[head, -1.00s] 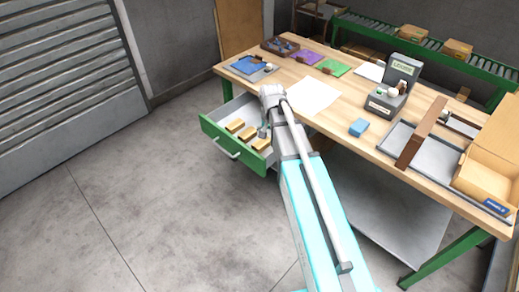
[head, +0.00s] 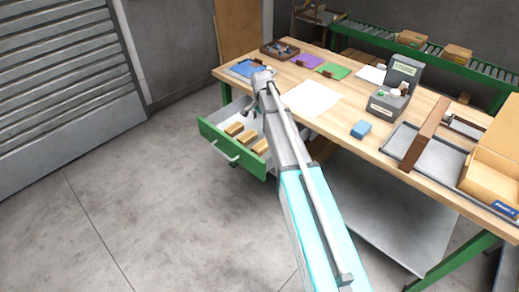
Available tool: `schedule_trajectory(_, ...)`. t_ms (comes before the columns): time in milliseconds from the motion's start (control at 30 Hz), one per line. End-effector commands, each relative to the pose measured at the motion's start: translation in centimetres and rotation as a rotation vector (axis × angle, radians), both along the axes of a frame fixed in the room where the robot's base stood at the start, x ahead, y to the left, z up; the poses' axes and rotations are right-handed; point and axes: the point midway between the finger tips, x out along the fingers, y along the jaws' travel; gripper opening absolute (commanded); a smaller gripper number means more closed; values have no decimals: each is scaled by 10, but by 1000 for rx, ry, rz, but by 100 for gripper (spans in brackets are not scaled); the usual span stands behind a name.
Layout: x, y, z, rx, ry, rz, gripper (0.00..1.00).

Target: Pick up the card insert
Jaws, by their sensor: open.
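I cannot tell for sure which thing is the card insert. A large white sheet (head: 312,98) lies flat on the wooden workbench (head: 335,122), and a smaller white sheet (head: 371,74) lies farther back. My gripper (head: 252,112) is above the open green-fronted drawer (head: 232,150), left of the large sheet and apart from it. It is small and partly hidden by my arm; it looks open and I see nothing held in it.
Several tan blocks (head: 234,129) lie in the drawer. A blue tray (head: 246,68), purple and green mats, a blue block (head: 361,129), a grey labelled holder (head: 388,103) and an open cardboard box (head: 492,165) are on the bench. A conveyor (head: 440,58) runs behind.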

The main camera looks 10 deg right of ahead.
Motion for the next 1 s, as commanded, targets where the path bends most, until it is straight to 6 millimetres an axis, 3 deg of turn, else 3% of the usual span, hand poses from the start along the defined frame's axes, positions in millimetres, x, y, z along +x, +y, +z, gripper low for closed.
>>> schedule_trajectory(1000,0,2,-69,0,0,3,100)
